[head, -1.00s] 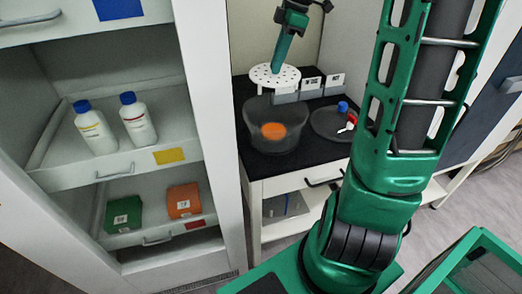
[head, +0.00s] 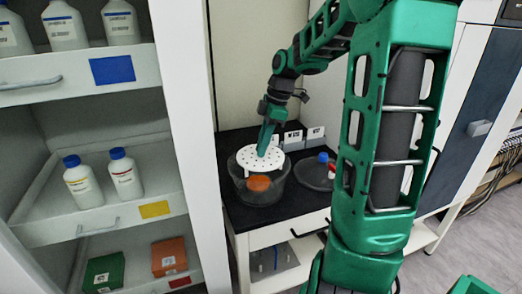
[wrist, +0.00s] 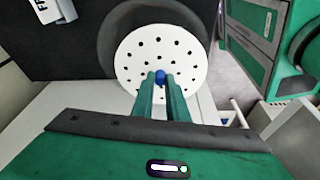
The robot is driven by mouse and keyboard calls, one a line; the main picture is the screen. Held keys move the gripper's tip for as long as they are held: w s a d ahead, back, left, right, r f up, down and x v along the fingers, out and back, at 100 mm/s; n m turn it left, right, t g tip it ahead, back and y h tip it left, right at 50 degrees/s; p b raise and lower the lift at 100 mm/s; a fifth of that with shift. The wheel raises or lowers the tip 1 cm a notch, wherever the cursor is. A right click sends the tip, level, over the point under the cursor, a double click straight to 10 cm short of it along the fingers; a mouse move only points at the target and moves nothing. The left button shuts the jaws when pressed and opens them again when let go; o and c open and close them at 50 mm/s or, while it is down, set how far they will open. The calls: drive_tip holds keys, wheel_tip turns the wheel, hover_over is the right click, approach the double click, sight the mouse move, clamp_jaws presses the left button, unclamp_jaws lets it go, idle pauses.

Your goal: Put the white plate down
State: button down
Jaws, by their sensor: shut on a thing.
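The white plate (head: 262,160) is a round disc with several small holes. It also shows in the wrist view (wrist: 183,62), with a blue knob (wrist: 161,76) at its middle. My gripper (wrist: 161,82) is shut on the plate by this knob. In the head view my gripper (head: 266,140) points down onto the plate. The plate is just above or at the rim of a dark, see-through bowl (head: 278,187), covering part of its opening. I cannot tell if they touch. An orange round thing (head: 259,183) shows in the bowl.
The bowl stands on a black-topped bench (head: 240,214). White-labelled grey boxes (head: 293,137) stand behind it. A shelf cabinet with white bottles (head: 83,181) is at left.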

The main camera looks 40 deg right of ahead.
drive_tip(key=shift+f, duration=0.65)
drive_tip(key=shift+f, duration=0.1)
drive_tip(key=shift+s+f, duration=0.1)
drive_tip(key=shift+f, duration=0.2)
drive_tip(key=shift+f, duration=0.2)
drive_tip(key=c, duration=1.7)
unclamp_jaws()
drive_tip(key=shift+c, duration=0.2)
